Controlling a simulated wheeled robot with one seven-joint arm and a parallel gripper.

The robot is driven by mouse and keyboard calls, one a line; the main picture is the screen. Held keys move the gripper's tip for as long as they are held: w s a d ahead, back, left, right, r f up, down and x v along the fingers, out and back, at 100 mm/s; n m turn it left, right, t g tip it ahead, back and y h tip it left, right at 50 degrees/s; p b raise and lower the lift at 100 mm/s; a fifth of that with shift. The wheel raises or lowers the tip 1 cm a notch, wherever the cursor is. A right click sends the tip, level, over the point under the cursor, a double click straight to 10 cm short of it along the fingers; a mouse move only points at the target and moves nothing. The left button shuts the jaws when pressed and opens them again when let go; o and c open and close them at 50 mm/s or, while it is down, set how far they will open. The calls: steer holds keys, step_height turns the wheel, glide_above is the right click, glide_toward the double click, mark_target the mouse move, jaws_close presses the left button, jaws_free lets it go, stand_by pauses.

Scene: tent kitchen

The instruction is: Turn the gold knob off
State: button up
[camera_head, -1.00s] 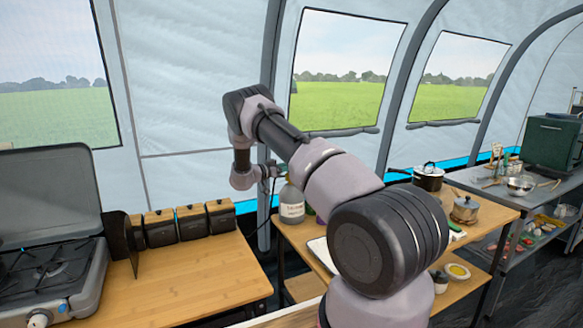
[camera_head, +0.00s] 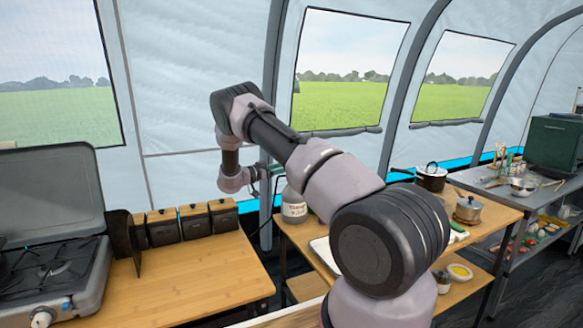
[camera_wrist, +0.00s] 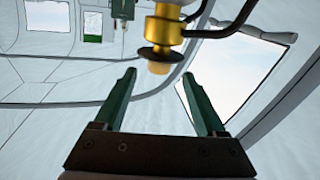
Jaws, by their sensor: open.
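In the wrist view a gold fitting (camera_wrist: 163,32) hangs at the top of the picture, with a gold collar and a paler round knob (camera_wrist: 158,66) at its lower end. A dark curved hose or pipe joins it on the right. My gripper (camera_wrist: 159,76) is open, with its two green fingers apart. The knob appears between the fingertips; I cannot tell how far in front of them it is, and no contact shows. In the head view my gripper (camera_head: 270,170) is small and partly hidden, and the gold fitting cannot be made out.
A grey camping stove (camera_head: 60,270) with a raised lid stands at left. Several dark canisters (camera_head: 190,220) line the wooden counter. A labelled bottle (camera_head: 293,205) stands below my gripper. A lidded pot (camera_head: 431,178) is at right. Tent windows are behind.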

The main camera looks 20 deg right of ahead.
steer(key=shift+v, duration=2.55)
